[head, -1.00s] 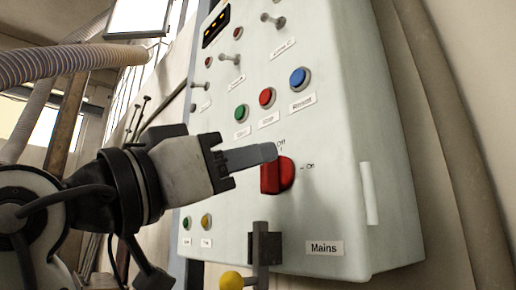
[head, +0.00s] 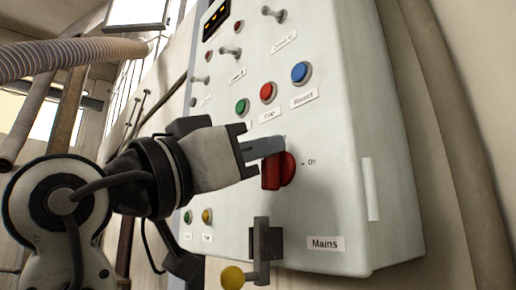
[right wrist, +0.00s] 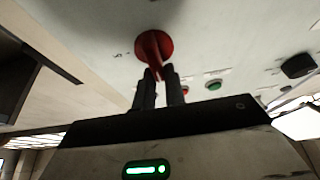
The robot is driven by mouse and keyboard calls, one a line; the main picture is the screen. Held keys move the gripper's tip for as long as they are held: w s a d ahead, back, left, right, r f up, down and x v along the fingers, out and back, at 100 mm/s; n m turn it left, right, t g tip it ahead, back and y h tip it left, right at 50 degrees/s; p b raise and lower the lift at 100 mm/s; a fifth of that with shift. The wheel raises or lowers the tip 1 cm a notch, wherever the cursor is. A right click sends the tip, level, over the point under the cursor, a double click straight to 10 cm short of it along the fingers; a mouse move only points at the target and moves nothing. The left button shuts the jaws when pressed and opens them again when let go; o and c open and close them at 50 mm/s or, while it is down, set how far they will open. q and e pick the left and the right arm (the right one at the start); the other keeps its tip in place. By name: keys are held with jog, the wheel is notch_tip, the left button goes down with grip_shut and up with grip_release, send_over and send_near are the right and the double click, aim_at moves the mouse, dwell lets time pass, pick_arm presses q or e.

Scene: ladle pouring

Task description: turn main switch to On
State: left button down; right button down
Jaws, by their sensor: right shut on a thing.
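The red rotary main switch (head: 286,170) sits on the front of the light grey control cabinet (head: 335,180). Its "On" mark (head: 311,162) shows to its right. The "Off" mark above it is hidden behind my gripper finger. My right gripper (head: 278,147) reaches the switch from the left and is shut on it. In the right wrist view, the red switch (right wrist: 152,43) shows as a round base with a ridge, and the ridge's lower end is between the fingertips (right wrist: 161,72). The ridge looks close to upright, slightly tilted. My left gripper is not in view.
Red (head: 268,92), blue (head: 300,73) and green (head: 242,107) buttons and several toggles sit above the switch. A ribbed hose (head: 70,55) hangs at upper left.

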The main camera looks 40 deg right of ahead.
jog(key=shift+d+f+m, duration=0.1)
jog(key=shift+f+m, duration=0.1)
jog(key=shift+m, duration=0.3)
jog(key=m+g, duration=0.1)
jog(key=m, duration=0.1)
jog(key=m+g+b, duration=0.1)
jog(key=m, duration=0.1)
jog(key=m+g, duration=0.1)
jog(key=m, duration=0.1)
jog(key=shift+s+m+g+y, duration=0.35)
jog(key=shift+m+g+y, duration=0.05)
jog(key=m+g, duration=0.1)
jog(key=m, duration=0.1)
jog(key=m+g+y, duration=0.1)
jog(key=m, duration=0.1)
jog(key=shift+s+f+m, duration=0.15)
jog(key=shift+s+m, duration=0.05)
jog(key=shift+m, duration=0.2)
jog(key=m+y, duration=0.1)
jog(key=m, duration=0.2)
jog(key=m+g+y+p, duration=0.1)
jog(key=m, duration=0.2)
jog(key=shift+s+f, duration=0.15)
jog(key=shift+f, duration=0.05)
jog(key=shift+f+m+g+y+p, duration=0.15)
jog(key=shift+m+g+y+p, duration=0.35)
jog(key=shift+m, duration=0.6)
jog(key=shift+f+m+t+y, duration=0.1)
jog(key=shift+m+t+y, duration=0.2)
jog(key=shift+m, duration=0.4)
